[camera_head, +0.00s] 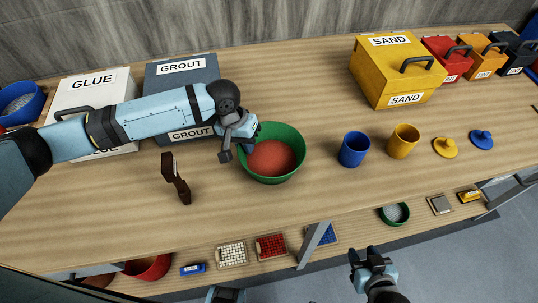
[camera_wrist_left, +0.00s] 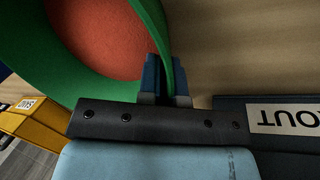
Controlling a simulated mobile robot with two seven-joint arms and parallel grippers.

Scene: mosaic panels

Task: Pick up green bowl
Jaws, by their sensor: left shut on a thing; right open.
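The green bowl (camera_head: 292,171) stands on the wooden table with an orange-red fill inside. My left gripper (camera_head: 245,142) is at the bowl's left rim. In the left wrist view its blue fingertips (camera_wrist_left: 165,80) are shut on the wall of the green bowl (camera_wrist_left: 152,22), one finger on each side. In the head view the arm hides a little of the bowl's left rim. My right gripper (camera_head: 368,258) is open and empty, low in front of the table, away from the bowl.
A blue cup (camera_head: 354,150) and a yellow cup (camera_head: 403,141) stand right of the bowl. A brown tool (camera_head: 176,180) lies to the left. The grout box (camera_head: 182,72) and yellow sand box (camera_head: 397,72) stand behind. A lower shelf holds several trays and a small green bowl (camera_head: 394,214).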

